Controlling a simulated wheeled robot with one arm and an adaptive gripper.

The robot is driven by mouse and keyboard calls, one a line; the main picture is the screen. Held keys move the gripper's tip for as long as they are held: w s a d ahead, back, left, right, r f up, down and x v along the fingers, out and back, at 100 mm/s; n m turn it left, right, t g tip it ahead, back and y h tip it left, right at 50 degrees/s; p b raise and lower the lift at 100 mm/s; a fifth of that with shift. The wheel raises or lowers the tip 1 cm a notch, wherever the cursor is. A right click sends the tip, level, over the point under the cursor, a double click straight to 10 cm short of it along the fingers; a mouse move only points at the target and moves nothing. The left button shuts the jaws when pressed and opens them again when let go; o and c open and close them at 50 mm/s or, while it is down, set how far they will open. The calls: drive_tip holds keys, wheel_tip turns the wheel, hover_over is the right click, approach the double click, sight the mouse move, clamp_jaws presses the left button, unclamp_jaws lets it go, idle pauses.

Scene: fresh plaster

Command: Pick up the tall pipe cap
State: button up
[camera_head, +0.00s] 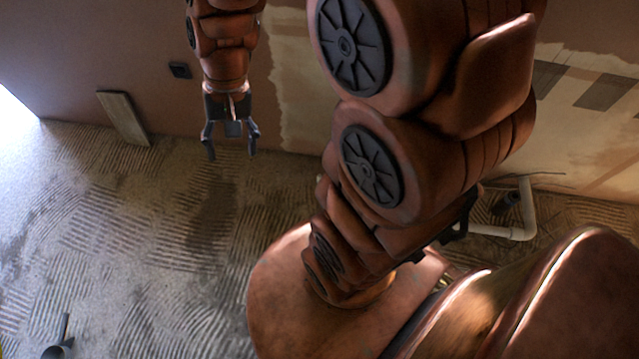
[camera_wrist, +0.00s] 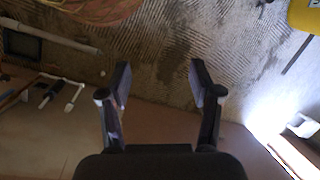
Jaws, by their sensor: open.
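I cannot pick out the tall pipe cap for certain in either view. A small pale round piece (camera_wrist: 102,73) lies on the floor in the wrist view, left of the fingers; it is too small to identify. A dark piece (camera_head: 60,347) with an upright stem is at the lower left edge of the head view, partly cut off. My gripper (camera_head: 232,148) hangs in front of the wall, fingers pointing down, open and empty. In the wrist view my gripper (camera_wrist: 160,72) has its two fingers wide apart with only floor and wall showing between them.
White pipework (camera_head: 515,232) lies by the wall at right. A board (camera_head: 124,117) leans on the wall at left. A yellow object (camera_wrist: 305,15) is at the wrist view's upper right corner. The ridged floor (camera_head: 140,230) is largely clear. My arm hides much of the middle.

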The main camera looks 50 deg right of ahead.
drive_tip(key=w+d+f+m+t+y+b, duration=0.1)
drive_tip(key=w+d+f+m+b, duration=0.25)
drive_tip(key=w+f, duration=0.4)
drive_tip(key=w+d+f+m+t+b, duration=0.1)
drive_tip(key=w+d+f+m+b, duration=0.3)
drive_tip(key=f, duration=0.7)
drive_tip(key=w+d+f+m+t+y+b, duration=0.1)
drive_tip(key=w+d+f+m+b, duration=0.3)
drive_tip(key=w+f, duration=0.4)
drive_tip(key=m+t+h+b, duration=0.2)
drive_tip(key=m+h+b, duration=0.1)
drive_tip(key=m+b, duration=1.35)
hover_over(321, 176)
drive_tip(key=s+b, duration=0.2)
drive_tip(key=s, duration=0.1)
drive_tip(key=shift+n, duration=0.8)
drive_tip(key=f, duration=5)
drive_tip(key=shift+w, duration=0.2)
drive_tip(key=shift+w+f, duration=0.15)
drive_tip(key=shift+f, duration=0.5)
drive_tip(key=shift+w+d+b+x, duration=0.15)
drive_tip(key=shift+b+x, duration=0.75)
drive_tip(key=shift+x, duration=0.65)
drive_tip(key=shift+w+d+b+x, duration=0.1)
drive_tip(key=shift+b+x, duration=0.75)
drive_tip(key=shift+x, duration=0.65)
drive_tip(key=shift+r, duration=0.1)
drive_tip(key=shift+c, duration=0.2)
